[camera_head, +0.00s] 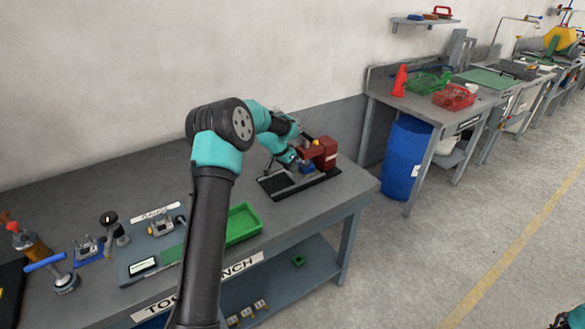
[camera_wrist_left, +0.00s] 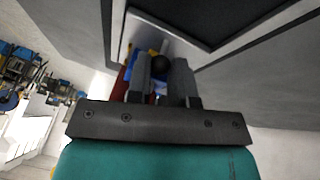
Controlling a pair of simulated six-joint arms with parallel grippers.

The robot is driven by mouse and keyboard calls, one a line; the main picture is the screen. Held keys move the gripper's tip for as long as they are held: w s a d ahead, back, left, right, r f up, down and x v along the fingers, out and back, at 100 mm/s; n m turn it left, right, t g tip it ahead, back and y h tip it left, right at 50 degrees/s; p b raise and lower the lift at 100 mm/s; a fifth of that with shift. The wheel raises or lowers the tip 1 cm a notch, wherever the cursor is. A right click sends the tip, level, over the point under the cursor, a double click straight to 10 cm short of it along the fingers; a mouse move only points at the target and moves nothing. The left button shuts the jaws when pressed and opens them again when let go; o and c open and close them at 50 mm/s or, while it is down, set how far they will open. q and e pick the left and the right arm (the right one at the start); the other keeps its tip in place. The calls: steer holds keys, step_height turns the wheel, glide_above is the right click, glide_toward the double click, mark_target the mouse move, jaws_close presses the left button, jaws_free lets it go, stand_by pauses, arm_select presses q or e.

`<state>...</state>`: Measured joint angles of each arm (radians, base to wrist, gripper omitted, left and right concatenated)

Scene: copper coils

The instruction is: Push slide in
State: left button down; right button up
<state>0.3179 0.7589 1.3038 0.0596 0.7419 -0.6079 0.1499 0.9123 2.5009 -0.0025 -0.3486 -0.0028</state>
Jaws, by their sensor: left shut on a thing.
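The red press-like device (camera_head: 322,153) stands on a black base plate (camera_head: 320,188) at the right end of the workbench. Light grey rails run along the plate, and a blue block (camera_head: 307,169) sits by the red body. My left gripper (camera_head: 297,165) is low beside the block; its fingertips are small and partly hidden in the head view. I cannot tell how far in the slide sits. My right gripper is not in view.
A green tray (camera_head: 243,224) lies on the bench near my left forearm. Gauges and small fixtures stand at the bench's left. The bench's right edge is close to the base plate. A blue barrel (camera_head: 405,160) and another bench stand beyond a gap.

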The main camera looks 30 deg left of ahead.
arm_select(q)
steer(key=c, duration=1)
jaws_free()
steer(key=shift+w+d, duration=0.1)
steer(key=shift+w, duration=0.1)
steer(key=shift+s+r, duration=0.1)
steer(key=shift+r, duration=0.05)
steer(key=v, duration=1.7)
steer(key=shift+r, duration=0.1)
